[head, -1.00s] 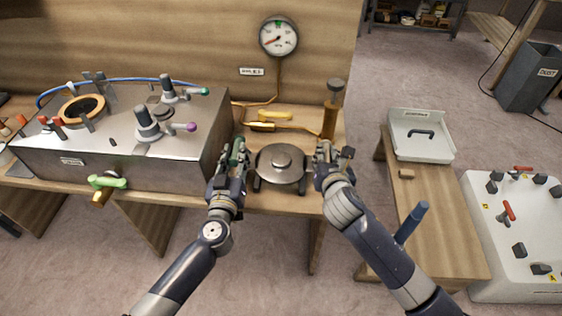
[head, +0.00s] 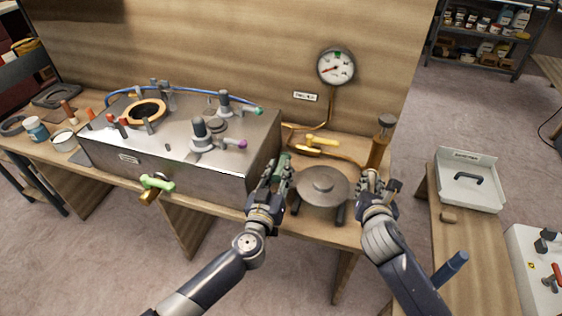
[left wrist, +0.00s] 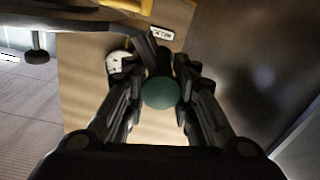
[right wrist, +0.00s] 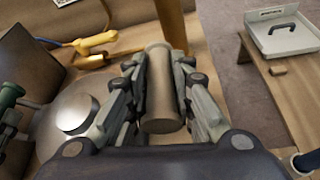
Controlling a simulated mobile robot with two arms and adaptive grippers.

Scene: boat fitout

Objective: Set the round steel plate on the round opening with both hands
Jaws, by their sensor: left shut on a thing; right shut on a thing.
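The round steel plate (head: 322,183), with a raised centre boss, is at the bench's front edge, between my grippers. Dark legs show under it; I cannot tell whether it is lifted. My left gripper (head: 279,172) is shut on its green handle, whose round end (left wrist: 159,93) shows between the fingers in the left wrist view. My right gripper (head: 370,183) is shut on its tan handle (right wrist: 160,90), and the plate (right wrist: 78,122) shows left of it there. The round opening (head: 146,111), dark inside an orange ring, is in the top of the steel box to the left.
The steel box (head: 200,172) has upright clamps, including green-tipped (head: 225,104) and purple-tipped (head: 201,132) ones, between plate and opening.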

